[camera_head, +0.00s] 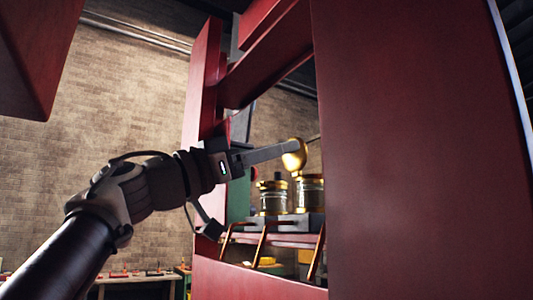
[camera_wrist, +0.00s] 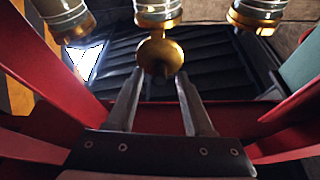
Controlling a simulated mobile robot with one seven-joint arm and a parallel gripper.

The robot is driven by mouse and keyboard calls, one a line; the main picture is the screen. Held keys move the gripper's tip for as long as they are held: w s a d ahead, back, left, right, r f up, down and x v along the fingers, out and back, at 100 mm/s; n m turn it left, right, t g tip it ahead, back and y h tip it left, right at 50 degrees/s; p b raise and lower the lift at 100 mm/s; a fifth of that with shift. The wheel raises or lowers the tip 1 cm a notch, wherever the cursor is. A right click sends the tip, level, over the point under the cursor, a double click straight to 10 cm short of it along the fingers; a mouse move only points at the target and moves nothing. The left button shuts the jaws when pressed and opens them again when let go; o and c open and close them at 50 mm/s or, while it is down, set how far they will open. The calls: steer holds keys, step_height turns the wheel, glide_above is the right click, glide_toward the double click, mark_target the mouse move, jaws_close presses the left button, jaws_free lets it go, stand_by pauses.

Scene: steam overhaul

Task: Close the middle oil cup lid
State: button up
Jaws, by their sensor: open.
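The middle oil cup (camera_wrist: 157,10) is a glass and brass cup at the top centre of the wrist view. Its round brass lid (camera_wrist: 161,54) stands open; in the head view the raised lid (camera_head: 294,157) is above the right-hand visible cup (camera_head: 310,192). My gripper (camera_wrist: 160,77) is open, with its two fingers on either side of the lid's near edge. In the head view my gripper (camera_head: 288,150) reaches right to the lid. I cannot tell whether a finger touches it. The hinge is not clear.
Two other oil cups flank it in the wrist view, one left (camera_wrist: 66,18) and one right (camera_wrist: 257,14). In the head view another cup (camera_head: 272,197) looks closed. A red frame (camera_head: 420,150) surrounds the opening, and copper pipes (camera_head: 260,243) run below the cups.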

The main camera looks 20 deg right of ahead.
steer(key=shift+c, duration=0.4)
jaws_close()
steer(key=shift+r, duration=0.1)
